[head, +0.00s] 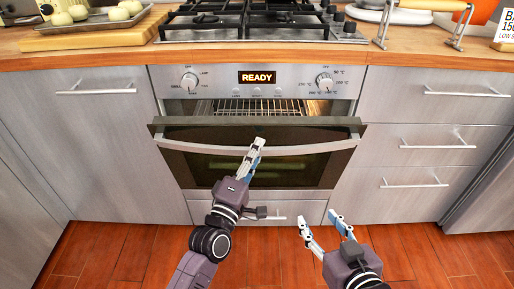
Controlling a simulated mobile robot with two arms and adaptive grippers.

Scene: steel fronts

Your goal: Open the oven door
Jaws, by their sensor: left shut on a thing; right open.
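The oven (258,97) stands in the middle under the counter, with a lit READY display and two knobs. Its dark glass door (300,172) is ajar, tilted out at the top, and a wire rack (260,106) shows in the gap above it. The door's long curved handle (310,147) runs across its upper front. My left gripper (256,146) is shut on the handle near its middle. My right gripper (322,222) is open and empty, low in front of the oven and to the right, apart from the door.
A gas hob (262,20) sits on the wooden counter (100,42) above. Steel drawers and cabinets flank the oven, with bar handles such as the right one (437,144). A drawer (285,209) lies below the door. Wooden floor (120,250) is open in front.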

